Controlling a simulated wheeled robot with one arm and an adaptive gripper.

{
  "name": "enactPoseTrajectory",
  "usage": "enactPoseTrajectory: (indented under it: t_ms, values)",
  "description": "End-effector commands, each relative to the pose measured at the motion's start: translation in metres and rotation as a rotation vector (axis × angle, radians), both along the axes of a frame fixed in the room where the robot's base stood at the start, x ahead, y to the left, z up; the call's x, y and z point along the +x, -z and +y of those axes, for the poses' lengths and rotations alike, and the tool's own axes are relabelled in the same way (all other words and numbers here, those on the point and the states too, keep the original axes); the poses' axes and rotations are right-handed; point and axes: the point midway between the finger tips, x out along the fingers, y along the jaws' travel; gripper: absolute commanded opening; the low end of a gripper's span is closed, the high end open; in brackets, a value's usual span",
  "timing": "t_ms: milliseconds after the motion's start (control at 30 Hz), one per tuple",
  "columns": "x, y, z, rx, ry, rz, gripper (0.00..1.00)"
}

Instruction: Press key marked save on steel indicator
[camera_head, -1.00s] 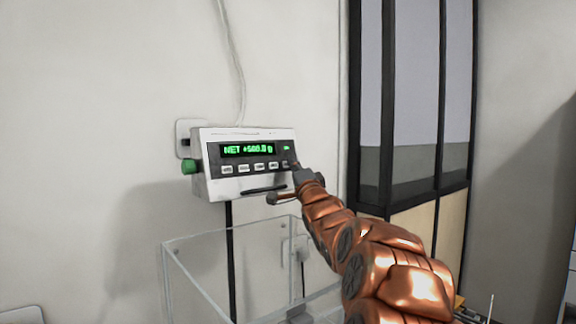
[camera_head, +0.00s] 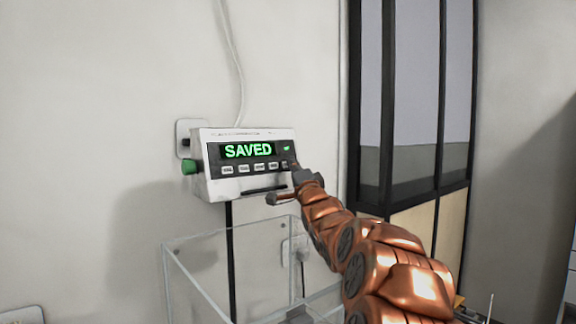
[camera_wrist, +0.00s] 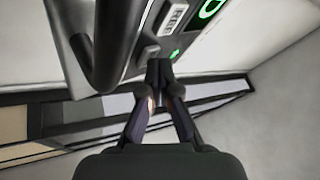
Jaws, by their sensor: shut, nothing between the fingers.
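The steel indicator (camera_head: 202,170) is mounted on the wall in the head view, with a green knob (camera_head: 189,167) on its left side. Its display (camera_head: 248,150) reads SAVED in green. A row of several pale keys (camera_head: 244,168) runs below the display; their labels are too small to read. My gripper (camera_head: 297,168) is shut and empty at the right end of the row, its tip covering part of the rightmost key. In the wrist view, my shut fingertips (camera_wrist: 159,66) are at the indicator's face (camera_wrist: 150,30), close to a green light (camera_wrist: 174,54). Actual contact cannot be told.
A clear open-topped box (camera_head: 200,285) stands below the indicator. A grey cable (camera_head: 232,60) runs up the wall from it. A dark-framed glazed panel (camera_head: 410,100) stands to the right. A dark curved bar (camera_wrist: 100,50) is close to my fingers in the wrist view.

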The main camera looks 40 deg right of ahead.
Motion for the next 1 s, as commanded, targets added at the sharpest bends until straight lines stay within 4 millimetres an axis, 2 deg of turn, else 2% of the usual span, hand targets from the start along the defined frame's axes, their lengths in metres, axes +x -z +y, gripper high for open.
enactPoseTrajectory:
  t_ms: [233,667,1000]
  values:
    - [-0.011,-0.004,0.001,0.002,0.000,0.000,0.00]
    - [-0.015,-0.004,0.001,0.002,0.001,0.000,0.00]
    - [-0.040,-0.014,0.004,-0.001,0.001,-0.003,0.00]
